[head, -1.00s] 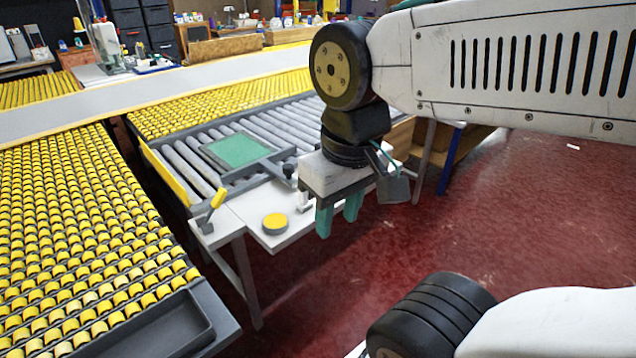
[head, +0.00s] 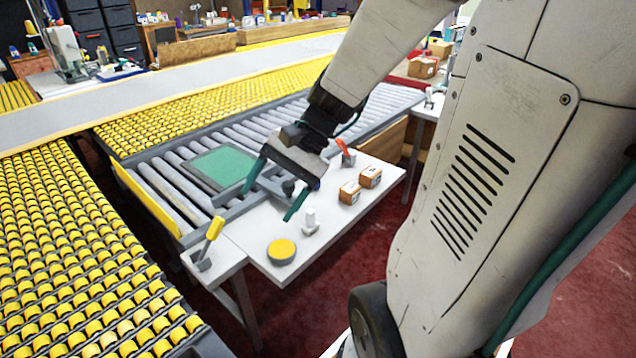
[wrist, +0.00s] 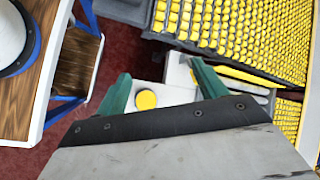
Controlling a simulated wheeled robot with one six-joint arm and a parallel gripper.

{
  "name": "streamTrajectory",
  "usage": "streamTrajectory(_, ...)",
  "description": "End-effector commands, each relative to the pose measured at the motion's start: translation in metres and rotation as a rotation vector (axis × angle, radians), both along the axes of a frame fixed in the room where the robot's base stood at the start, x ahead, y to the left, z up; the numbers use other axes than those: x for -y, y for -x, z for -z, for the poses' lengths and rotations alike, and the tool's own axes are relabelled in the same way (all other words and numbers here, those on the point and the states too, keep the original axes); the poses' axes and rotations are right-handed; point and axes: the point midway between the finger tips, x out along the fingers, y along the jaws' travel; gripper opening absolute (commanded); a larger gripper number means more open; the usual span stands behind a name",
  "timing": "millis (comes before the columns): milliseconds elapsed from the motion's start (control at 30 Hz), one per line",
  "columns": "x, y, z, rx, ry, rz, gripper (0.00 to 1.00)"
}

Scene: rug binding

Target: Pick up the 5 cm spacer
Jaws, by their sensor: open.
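Two small brown blocks with pale labels stand on the white side table, a nearer block (head: 349,192) and a farther block (head: 371,176). The labels are too small to read, so I cannot tell which, if either, is the 5 cm spacer. My gripper (head: 268,204) is open and empty, above the table and left of both blocks. Its two green fingers are spread apart and point down. The wrist view shows the open fingers (wrist: 162,85) with a yellow-topped round disc (wrist: 146,99) below them; neither block can be made out there.
On the white table (head: 325,245) are the yellow-topped disc (head: 282,251), a small white post (head: 310,222) and a red-handled lever (head: 346,152). A yellow-handled lever (head: 210,240) stands left. A green pad (head: 220,166) lies on the grey rollers. Yellow roller beds fill the left.

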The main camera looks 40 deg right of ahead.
Motion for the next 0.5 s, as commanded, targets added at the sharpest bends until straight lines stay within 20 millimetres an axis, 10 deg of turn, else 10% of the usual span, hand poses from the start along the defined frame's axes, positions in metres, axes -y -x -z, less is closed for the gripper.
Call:
streamTrajectory(267,0.130,-0.068,0.060,-0.091,-0.451,0.757,0.71)
streamTrajectory(500,0.268,-0.058,0.135,-0.107,-0.770,1.365,0.71)
